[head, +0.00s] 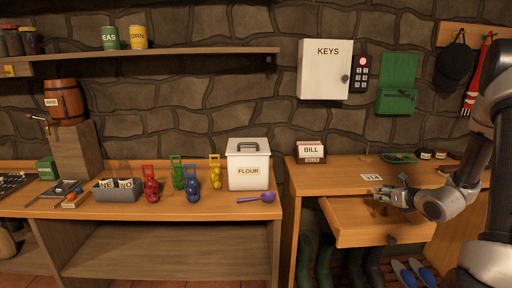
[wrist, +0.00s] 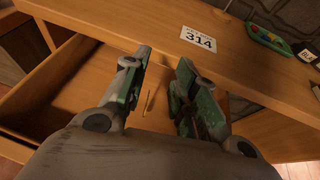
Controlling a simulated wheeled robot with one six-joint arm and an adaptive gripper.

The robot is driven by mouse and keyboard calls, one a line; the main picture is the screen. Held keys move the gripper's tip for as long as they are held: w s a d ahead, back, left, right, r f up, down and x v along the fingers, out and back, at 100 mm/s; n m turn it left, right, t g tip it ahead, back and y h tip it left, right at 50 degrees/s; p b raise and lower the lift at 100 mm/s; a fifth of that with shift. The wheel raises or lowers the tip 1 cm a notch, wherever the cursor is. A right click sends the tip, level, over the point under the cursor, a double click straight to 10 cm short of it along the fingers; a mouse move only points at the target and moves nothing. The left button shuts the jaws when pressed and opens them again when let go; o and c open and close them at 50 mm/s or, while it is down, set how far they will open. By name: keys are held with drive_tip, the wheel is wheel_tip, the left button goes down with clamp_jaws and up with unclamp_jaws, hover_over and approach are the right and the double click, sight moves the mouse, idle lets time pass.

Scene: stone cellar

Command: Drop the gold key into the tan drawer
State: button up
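The tan drawer (head: 382,232) is pulled open under the right-hand desk. Its side wall and floor (wrist: 62,82) show in the wrist view. My gripper (head: 392,192) is above the drawer, near the desk's front edge. In the wrist view its two greenish fingers (wrist: 160,88) are spread apart, with a gap between them. A thin gold sliver, which looks like the gold key (wrist: 148,102), shows in that gap and touches neither finger. I cannot tell whether it lies on the drawer floor or is above it. The key cannot be made out in the head view.
A 314 card (wrist: 199,38) lies on the desk just behind the drawer. A green tray (wrist: 268,38) and small jars (head: 426,154) stand farther right. A bill holder (head: 311,152) is at the desk's left. A keys cabinet (head: 325,70) and green box (head: 398,85) hang above.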

drive_tip(key=v, duration=1.2)
